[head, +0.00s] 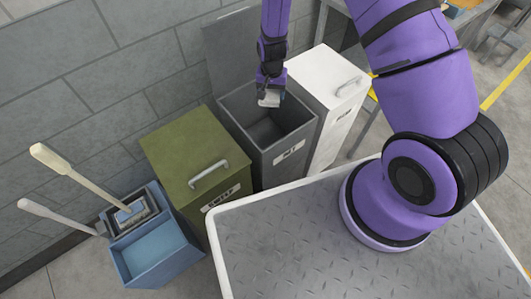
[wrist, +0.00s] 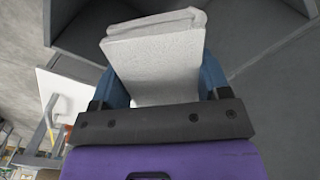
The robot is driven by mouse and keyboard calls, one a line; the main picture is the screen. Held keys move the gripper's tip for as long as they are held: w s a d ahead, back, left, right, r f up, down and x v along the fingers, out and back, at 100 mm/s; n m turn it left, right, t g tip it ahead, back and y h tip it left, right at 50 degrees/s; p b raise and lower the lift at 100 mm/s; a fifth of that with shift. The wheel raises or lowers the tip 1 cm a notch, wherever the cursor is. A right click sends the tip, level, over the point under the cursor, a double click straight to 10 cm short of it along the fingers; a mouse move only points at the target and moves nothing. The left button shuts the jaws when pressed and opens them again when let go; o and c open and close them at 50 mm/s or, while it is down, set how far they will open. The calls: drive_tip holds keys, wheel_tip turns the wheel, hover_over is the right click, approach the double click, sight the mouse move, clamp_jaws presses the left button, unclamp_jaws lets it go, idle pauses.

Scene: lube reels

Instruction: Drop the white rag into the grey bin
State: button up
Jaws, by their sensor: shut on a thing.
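The white rag (wrist: 155,65) is folded and held between the blue fingers of my gripper (wrist: 158,90) in the wrist view. In the head view the rag (head: 270,98) shows as a small pale piece under my gripper (head: 270,88). The grey bin (head: 262,160) stands between a green bin and a white bin, with its lid (head: 230,48) raised against the wall. My gripper is shut on the rag over the bin's open top. How high the rag is above the rim, I cannot tell exactly.
A green bin (head: 185,150) with a closed lid stands left of the grey bin, and a white bin (head: 325,75) stands right of it. A blue mop bucket (head: 150,250) with two handles is at the left. My metal deck is in front.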

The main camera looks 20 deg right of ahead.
drive_tip(key=shift+f, duration=0.9)
drive_tip(key=o, duration=0.9)
drive_tip(key=shift+r, duration=0.1)
wheel_tip(320, 180, up, 11)
drive_tip(key=shift+f, duration=0.15)
